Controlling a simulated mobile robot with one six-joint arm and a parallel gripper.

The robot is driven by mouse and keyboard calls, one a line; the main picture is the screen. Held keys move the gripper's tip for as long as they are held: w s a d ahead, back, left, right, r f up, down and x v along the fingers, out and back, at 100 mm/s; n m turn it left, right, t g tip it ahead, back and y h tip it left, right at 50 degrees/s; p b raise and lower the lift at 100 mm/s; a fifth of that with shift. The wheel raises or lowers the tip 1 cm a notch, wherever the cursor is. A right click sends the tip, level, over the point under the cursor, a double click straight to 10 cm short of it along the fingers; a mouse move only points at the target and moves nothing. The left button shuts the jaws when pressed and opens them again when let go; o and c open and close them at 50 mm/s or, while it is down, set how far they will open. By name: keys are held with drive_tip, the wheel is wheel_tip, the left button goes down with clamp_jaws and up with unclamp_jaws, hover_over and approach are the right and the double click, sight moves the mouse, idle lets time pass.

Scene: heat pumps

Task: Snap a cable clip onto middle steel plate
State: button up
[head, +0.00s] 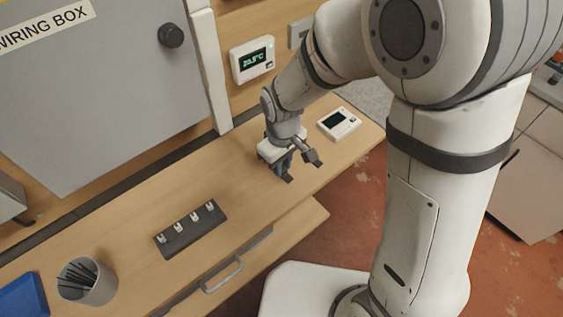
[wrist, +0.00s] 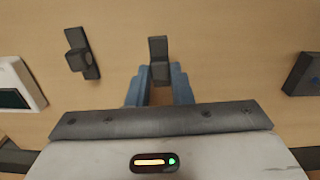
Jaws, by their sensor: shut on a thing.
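My gripper (head: 282,163) is low over the wooden worktop, pointing down, with blue fingers. In the wrist view my gripper (wrist: 158,82) is shut on a small dark piece, probably a cable clip, mostly hidden between the fingers. A dark steel plate (wrist: 158,46) lies right at the fingertips; I cannot tell whether the piece touches it. It also shows in the head view (head: 288,179). Another dark plate (wrist: 75,38) with a dark block on it lies to the left in the wrist view, and in the head view (head: 312,156). No third plate shows clearly.
A dark rack (head: 187,233) with several small pale-topped pieces lies on the worktop. A white display unit (head: 339,123) lies behind the gripper. A cup of dark sticks (head: 88,282) and a blue tray (head: 22,297) stand at lower left. The worktop between rack and gripper is clear.

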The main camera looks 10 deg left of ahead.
clamp_jaws()
drive_tip(key=shift+r, duration=0.1)
drive_tip(key=shift+r+p, duration=2.05)
drive_tip(key=shift+r, duration=0.85)
